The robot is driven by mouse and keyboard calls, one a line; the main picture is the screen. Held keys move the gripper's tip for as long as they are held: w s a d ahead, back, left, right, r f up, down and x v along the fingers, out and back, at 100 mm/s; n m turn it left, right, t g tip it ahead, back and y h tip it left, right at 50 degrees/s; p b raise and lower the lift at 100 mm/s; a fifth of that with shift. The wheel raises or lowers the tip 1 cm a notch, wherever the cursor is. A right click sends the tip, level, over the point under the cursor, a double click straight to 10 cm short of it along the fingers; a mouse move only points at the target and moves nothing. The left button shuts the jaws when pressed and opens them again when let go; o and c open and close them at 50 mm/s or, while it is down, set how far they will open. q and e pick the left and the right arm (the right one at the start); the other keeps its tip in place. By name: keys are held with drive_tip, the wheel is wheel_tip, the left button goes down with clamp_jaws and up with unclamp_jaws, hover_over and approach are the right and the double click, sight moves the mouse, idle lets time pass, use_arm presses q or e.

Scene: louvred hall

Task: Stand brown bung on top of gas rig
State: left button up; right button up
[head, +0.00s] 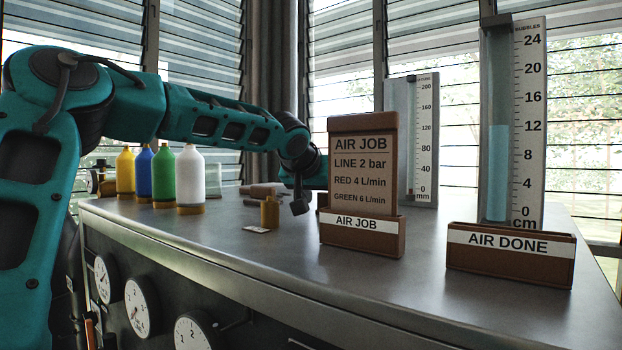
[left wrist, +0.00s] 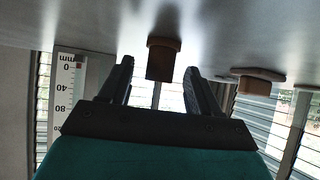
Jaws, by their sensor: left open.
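My left gripper (head: 300,203) is low over the bench top, left of the AIR JOB board, its fingers dark and small in the head view. In the left wrist view its fingers (left wrist: 160,88) are spread, nothing clamped. That view is upside down; a brown bung-like piece (left wrist: 161,64) shows between the fingertips, beyond them, apart from both. A second brown piece (left wrist: 258,83) lies to its right. I cannot tell which thing is the gas rig. My right gripper is out of view.
Yellow, blue, green and white bottles (head: 190,178) stand at the back left. The AIR JOB board (head: 363,180) and AIR DONE holder (head: 510,262) stand right of the gripper. A scale panel (head: 423,140) is behind. Dials (head: 140,307) line the bench front. The front bench top is clear.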

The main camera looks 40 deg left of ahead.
use_arm(q)
drive_tip(key=v, duration=1)
drive_tip(key=shift+f, duration=0.1)
